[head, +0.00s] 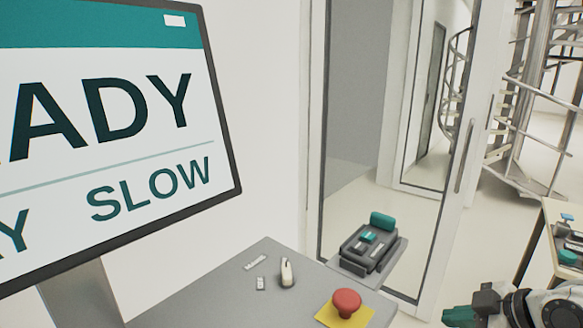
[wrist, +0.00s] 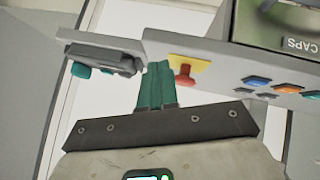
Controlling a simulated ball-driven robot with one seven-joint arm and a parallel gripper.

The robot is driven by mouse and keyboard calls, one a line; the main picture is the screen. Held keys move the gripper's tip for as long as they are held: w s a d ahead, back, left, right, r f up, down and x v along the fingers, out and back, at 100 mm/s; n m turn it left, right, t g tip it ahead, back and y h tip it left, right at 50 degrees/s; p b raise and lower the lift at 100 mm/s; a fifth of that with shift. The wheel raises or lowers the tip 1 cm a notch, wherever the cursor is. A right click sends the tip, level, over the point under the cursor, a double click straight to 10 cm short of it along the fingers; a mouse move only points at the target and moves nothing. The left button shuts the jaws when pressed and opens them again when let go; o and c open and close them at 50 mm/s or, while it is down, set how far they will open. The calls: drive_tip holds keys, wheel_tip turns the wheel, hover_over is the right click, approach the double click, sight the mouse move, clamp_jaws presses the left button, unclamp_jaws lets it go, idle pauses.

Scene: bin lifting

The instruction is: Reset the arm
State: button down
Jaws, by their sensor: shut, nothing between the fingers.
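My gripper (head: 456,316) shows at the lower right corner of the head view, with part of my arm beside it. It is to the right of the grey console top and apart from it in the picture. In the wrist view, the two teal fingers of my gripper (wrist: 157,72) are together, with nothing between them. No bin can be made out in either view.
A large screen (head: 110,120) stands at left over a grey console (head: 215,300). A red button (head: 346,302) on a yellow plate sits near its edge, also seen in the wrist view (wrist: 185,74). A glass door (head: 380,150), spiral staircase (head: 515,110) and table (head: 548,215) lie beyond.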

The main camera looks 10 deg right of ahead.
drive_tip(key=s+a+f+m+g, duration=0.2)
drive_tip(key=s+a+f+m, duration=0.3)
drive_tip(key=f, duration=0.4)
drive_tip(key=s+a+f+m+g, duration=0.2)
drive_tip(key=s+a+f, duration=0.4)
drive_tip(key=a+f, duration=0.15)
drive_tip(key=s+d+f+m+g+h, duration=0.1)
drive_tip(key=s+f+m+h, duration=0.1)
drive_tip(key=s, duration=0.5)
drive_tip(key=s+d+f+m+g+h, duration=0.1)
drive_tip(key=s+f+g, duration=0.1)
drive_tip(key=s+f, duration=0.3)
drive_tip(key=shift+s+f+m+h, duration=0.25)
drive_tip(key=shift+s+m+h, duration=0.15)
drive_tip(key=shift+s, duration=0.85)
drive_tip(key=shift+d, duration=0.1)
